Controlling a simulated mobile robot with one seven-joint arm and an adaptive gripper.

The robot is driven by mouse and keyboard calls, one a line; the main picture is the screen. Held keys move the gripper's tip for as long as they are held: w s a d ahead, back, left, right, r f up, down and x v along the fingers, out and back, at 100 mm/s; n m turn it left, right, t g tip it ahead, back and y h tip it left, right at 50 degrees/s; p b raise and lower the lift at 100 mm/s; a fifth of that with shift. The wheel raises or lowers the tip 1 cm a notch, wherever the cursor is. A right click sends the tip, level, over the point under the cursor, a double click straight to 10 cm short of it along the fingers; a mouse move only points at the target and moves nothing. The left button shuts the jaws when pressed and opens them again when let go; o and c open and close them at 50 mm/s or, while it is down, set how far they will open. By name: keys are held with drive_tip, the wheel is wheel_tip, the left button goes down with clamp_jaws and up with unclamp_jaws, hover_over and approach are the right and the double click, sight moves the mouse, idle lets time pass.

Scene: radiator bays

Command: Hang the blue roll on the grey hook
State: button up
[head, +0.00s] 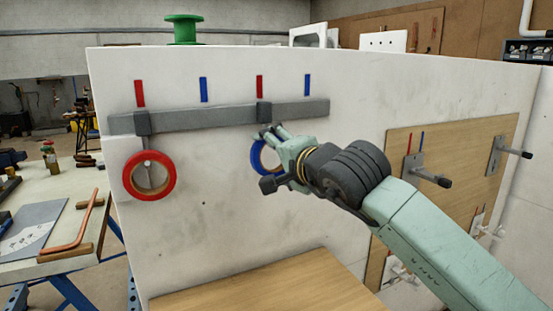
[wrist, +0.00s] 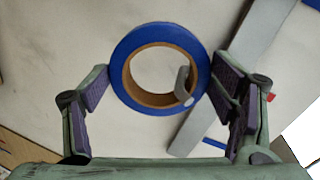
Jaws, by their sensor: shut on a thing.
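The blue roll (head: 254,160) hangs in my gripper (head: 274,157) in front of the white panel, just below a dark grey hook mount (head: 263,112) on the rail. In the wrist view the blue roll (wrist: 125,52) sits between both fingers, its brown core facing the camera. A curved grey hook (wrist: 184,82) with a pale tip shows inside the roll's opening, at its right side. I cannot tell whether the roll's weight rests on it. In the head view my gripper hides part of the roll and the hook below its mount.
A red roll (head: 128,176) hangs from the left mount (head: 142,123) on the same grey rail (head: 200,117). A wooden board (head: 400,155) with dark pegs is at the right. A wooden surface (head: 260,285) lies below. The panel between the rolls is clear.

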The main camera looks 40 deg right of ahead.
drive_tip(key=o, duration=1.2)
wheel_tip(320, 180, up, 10)
drive_tip(key=shift+r, duration=0.1)
